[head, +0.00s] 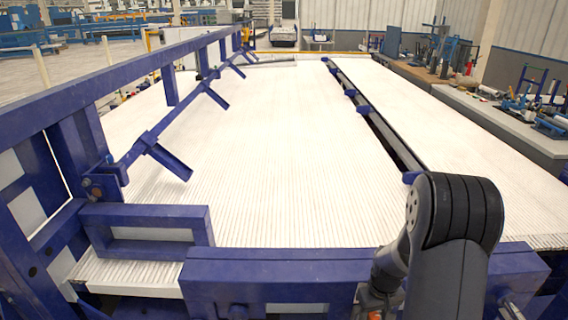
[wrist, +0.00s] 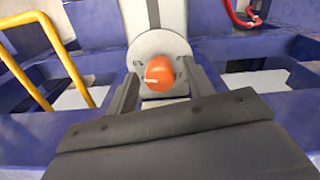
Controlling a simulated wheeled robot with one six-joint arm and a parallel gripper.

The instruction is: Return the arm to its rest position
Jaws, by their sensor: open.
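My arm (head: 455,240) rises at the lower right of the head view, folded at its dark elbow in front of the blue frame. My gripper (wrist: 160,76) shows in the wrist view with its two dark fingers apart. An orange round-ended part (wrist: 160,70) shows between the fingers, in front of a grey disc (wrist: 178,44). I cannot tell whether the fingers touch it. The gripper is not clearly visible in the head view. Many thin white pipes (head: 270,150) lie side by side across the wide bed ahead.
A blue beam (head: 260,272) crosses close in front. A blue rail with angled arms (head: 165,155) runs along the left, and a dark rail (head: 375,115) divides the bed. A workbench (head: 500,120) with tools stands at right. A yellow tube rail (wrist: 68,65) is at left in the wrist view.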

